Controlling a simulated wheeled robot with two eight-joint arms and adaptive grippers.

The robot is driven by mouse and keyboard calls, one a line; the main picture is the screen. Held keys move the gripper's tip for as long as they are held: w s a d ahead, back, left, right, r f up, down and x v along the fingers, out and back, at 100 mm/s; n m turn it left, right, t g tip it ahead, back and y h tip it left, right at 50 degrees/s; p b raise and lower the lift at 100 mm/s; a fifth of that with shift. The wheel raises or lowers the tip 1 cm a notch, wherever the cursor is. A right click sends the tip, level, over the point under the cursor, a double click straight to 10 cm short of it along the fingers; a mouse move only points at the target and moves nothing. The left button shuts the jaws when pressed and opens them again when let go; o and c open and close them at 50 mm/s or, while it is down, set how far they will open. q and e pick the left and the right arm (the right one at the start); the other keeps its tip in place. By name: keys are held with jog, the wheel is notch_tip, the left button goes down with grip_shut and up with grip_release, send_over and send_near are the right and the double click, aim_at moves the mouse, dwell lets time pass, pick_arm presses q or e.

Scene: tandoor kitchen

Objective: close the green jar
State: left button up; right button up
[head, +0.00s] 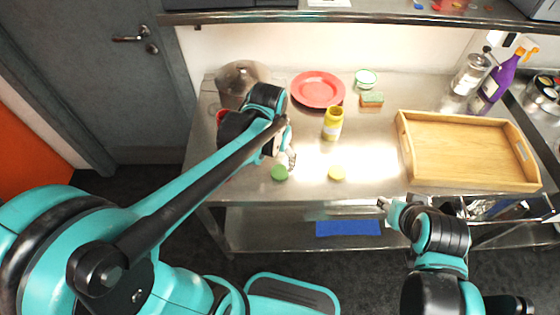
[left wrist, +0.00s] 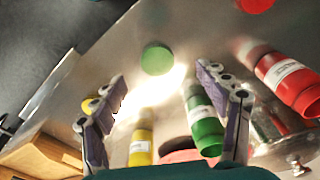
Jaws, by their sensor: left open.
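The green lid (head: 279,172) lies flat near the counter's front edge, just below my left gripper (head: 286,154). In the left wrist view the green lid (left wrist: 157,59) is ahead of the open, empty fingers (left wrist: 160,80), between their lines and not gripped. The green jar (left wrist: 206,125) shows in the left wrist view beside the right-hand finger, partly overlapped by it. In the head view my left arm hides the green jar. My right gripper (head: 384,204) is at the counter's front edge, small in view; its jaws are unclear.
A red jar (left wrist: 292,86) and red lid (left wrist: 255,4) show in the left wrist view. A red plate (head: 318,89), sponge (head: 372,99) and wooden tray (head: 468,150) are on the counter.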

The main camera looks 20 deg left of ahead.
aim_at(280, 172)
pick_arm(q)
jog(key=shift+w+d+g+p, duration=0.5)
jog(key=shift+w+g+p, duration=0.15)
jog(key=shift+w, duration=0.15)
jog(key=shift+f, duration=0.1)
pick_arm(e)
notch_tip(280, 172, up, 2)
jog(key=shift+r, duration=0.1)
pick_arm(q)
jog(key=shift+f+b, duration=0.5)
jog(key=shift+f, duration=0.75)
pick_arm(e)
jog(key=shift+f, duration=0.45)
pick_arm(q)
jog(key=f, duration=0.1)
jog(key=f+b, duration=0.1)
jog(key=f, duration=0.1)
jog(key=f+b, duration=0.1)
jog(key=shift+w+f, duration=0.2)
jog(key=shift+w, duration=0.05)
jog(key=shift+f, duration=0.5)
pick_arm(e)
notch_tip(280, 172, down, 2)
jog(key=shift+f, duration=0.2)
pick_arm(q)
jog(key=shift+r, duration=0.1)
